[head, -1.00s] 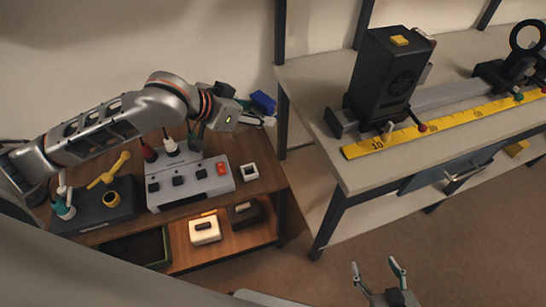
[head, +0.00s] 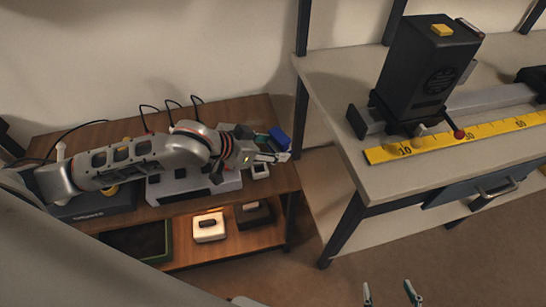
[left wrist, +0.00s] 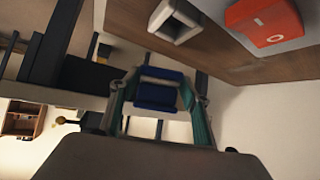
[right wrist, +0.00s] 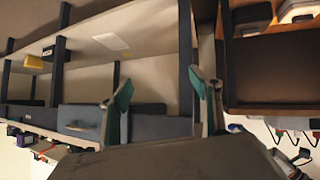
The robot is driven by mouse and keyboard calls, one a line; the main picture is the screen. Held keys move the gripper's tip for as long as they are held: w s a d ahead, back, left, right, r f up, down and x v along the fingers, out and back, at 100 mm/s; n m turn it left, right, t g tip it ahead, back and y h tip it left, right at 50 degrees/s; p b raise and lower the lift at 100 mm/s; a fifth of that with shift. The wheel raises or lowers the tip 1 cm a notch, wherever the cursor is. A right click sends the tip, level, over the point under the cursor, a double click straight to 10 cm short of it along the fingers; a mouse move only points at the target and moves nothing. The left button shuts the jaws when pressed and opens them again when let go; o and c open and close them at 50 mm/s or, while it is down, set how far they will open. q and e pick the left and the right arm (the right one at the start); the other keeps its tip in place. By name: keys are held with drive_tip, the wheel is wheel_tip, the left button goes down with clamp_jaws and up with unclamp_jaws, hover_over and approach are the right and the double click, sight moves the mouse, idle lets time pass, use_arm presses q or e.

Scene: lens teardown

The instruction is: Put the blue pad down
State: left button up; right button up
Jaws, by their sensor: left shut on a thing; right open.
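The blue pad (head: 280,138) is held in my left gripper (head: 276,148), over the right end of the wooden shelf unit's top. In the left wrist view the blue pad (left wrist: 157,96) sits between the two teal fingertips, which are shut on it. A small white square frame (head: 260,171) lies on the wooden top just below the gripper in the head view; it also shows in the left wrist view (left wrist: 174,20). I cannot tell the pad's height above the top. My right gripper (head: 389,294) is open and empty at the bottom edge; its spread fingertips show in the right wrist view (right wrist: 162,94).
My left arm partly covers a grey button box (head: 170,186) and a dark box (head: 90,207). A white block (head: 209,227) and a dark block (head: 253,214) stand on the lower shelf. A bench (head: 345,165) with a black device (head: 425,75) and yellow ruler (head: 400,150) is at right.

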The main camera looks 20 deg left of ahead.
sight(272, 164)
use_arm(q)
wheel_tip(272, 164, down, 4)
drive_tip(key=shift+s+f+b, duration=0.1)
drive_tip(key=shift+s+b, duration=0.05)
drive_tip(key=shift+b, duration=0.45)
drive_tip(key=shift+f, duration=0.35)
drive_tip(key=shift+r, duration=0.1)
use_arm(e)
drive_tip(key=shift+w+a+r, duration=0.15)
drive_tip(key=shift+a, duration=0.4)
use_arm(q)
drive_tip(key=o, duration=1.2)
drive_tip(key=shift+c, duration=0.2)
drive_tip(key=shift+o, duration=0.6)
use_arm(e)
drive_tip(key=shift+d+f, duration=0.2)
drive_tip(key=shift+f, duration=0.25)
